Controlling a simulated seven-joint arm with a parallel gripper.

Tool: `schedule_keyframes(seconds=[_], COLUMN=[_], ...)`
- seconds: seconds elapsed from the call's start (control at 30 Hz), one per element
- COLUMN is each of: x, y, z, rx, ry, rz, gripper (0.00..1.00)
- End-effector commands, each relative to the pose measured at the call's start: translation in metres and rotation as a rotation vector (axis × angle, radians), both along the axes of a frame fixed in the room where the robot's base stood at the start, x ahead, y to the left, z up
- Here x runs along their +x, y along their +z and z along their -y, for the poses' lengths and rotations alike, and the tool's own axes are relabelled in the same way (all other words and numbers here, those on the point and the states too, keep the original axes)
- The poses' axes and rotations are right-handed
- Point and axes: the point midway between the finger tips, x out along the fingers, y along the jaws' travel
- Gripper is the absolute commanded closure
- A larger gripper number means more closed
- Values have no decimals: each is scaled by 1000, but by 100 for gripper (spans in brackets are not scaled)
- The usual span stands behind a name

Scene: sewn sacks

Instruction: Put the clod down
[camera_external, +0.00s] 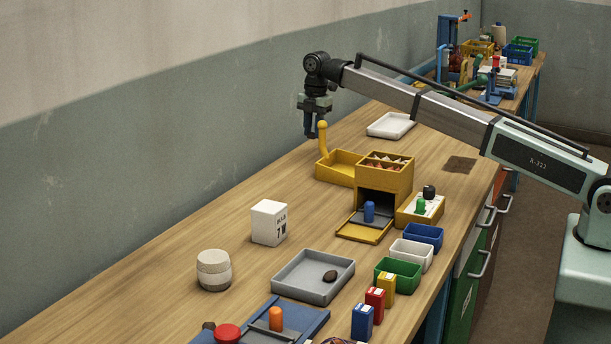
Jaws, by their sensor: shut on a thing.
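A brown lump (330,276) lies in the grey tray (287,287). Another dark lump (208,326) is at the front left, by the blue tray (310,322).
The yellow open tray (334,174) adjoins a yellow box (397,178) under the arm. A white tray (391,125) is behind. A white block (269,222) and round container (214,270) stand at the left. Coloured bins (424,237) line the right edge. Bare wood lies left of the yellow tray.

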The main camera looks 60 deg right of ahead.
Motion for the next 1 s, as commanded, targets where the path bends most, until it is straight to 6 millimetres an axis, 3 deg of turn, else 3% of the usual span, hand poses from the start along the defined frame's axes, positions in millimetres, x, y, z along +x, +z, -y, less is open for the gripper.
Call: schedule_keyframes(seconds=[0.13, 0.6, 1.0], x=[-1, -1, 0], y=[-26, -71, -75], z=[0, 0, 0], rx=[0, 0, 0], ry=[0, 0, 0], rz=[-2, -2, -1], gripper=[100, 100, 100])
